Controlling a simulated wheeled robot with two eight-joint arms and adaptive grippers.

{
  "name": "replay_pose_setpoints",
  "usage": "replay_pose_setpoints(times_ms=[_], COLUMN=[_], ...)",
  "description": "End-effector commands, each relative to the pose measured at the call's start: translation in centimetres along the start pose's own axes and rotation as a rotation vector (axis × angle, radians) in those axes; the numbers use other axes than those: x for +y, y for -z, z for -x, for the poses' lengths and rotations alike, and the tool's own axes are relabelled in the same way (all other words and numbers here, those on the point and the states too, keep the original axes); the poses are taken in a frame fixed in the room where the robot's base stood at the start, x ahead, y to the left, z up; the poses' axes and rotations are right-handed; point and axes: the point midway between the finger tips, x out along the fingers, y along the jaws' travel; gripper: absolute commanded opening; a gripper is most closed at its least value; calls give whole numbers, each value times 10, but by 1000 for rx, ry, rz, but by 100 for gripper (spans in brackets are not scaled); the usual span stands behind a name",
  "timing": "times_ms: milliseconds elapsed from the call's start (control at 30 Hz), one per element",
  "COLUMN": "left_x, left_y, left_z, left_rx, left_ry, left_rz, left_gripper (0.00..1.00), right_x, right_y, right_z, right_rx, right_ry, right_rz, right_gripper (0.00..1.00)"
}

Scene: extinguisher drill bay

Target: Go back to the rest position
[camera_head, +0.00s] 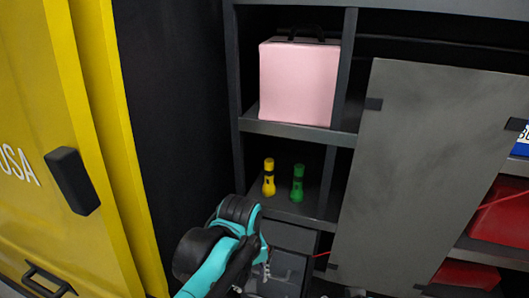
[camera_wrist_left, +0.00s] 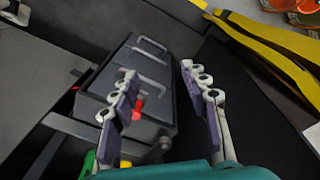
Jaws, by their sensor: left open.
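My left arm, teal and black, comes in at the bottom of the head view, in front of the lower shelf. My left gripper shows in the wrist view (camera_wrist_left: 159,72), with its two purple-padded fingers spread apart and nothing held between them. Beyond the fingers is a dark grey case (camera_wrist_left: 155,65) with light handles. In the head view the arm partly covers dark boxes (camera_head: 290,238) low in the shelf unit. My right gripper is not seen in the head view.
A yellow flashlight (camera_head: 268,180) and a green flashlight (camera_head: 297,183) stand on the shelf above the boxes. A pink case (camera_head: 298,82) is higher up. A grey panel (camera_head: 420,165) stands to the right, and a yellow cabinet (camera_head: 60,150) to the left.

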Motion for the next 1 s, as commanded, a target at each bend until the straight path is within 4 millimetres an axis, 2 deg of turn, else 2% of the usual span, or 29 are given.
replay_pose_setpoints(times_ms=[33,267,367,500,600,700,800,1000], left_x=[-9,-50,-76,-119,-142,-157,-164,-166], left_y=[0,2,2,-2,-4,-5,-6,-5], left_z=[-13,-58,-90,-144,-174,-192,-200,-199], left_rx=[14,117,191,330,417,479,513,526], left_ry=[-11,-69,-93,-106,-97,-82,-71,-66], left_rz=[-11,-97,-154,-253,-314,-359,-386,-397], left_gripper=[45,45,45,45,45,45,45,45], right_x=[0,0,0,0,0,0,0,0], right_y=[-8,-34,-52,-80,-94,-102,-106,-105], right_z=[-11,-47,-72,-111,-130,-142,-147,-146], right_rx=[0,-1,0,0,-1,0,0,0], right_ry=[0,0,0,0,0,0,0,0], right_rz=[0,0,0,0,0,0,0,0], right_gripper=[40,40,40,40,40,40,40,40])
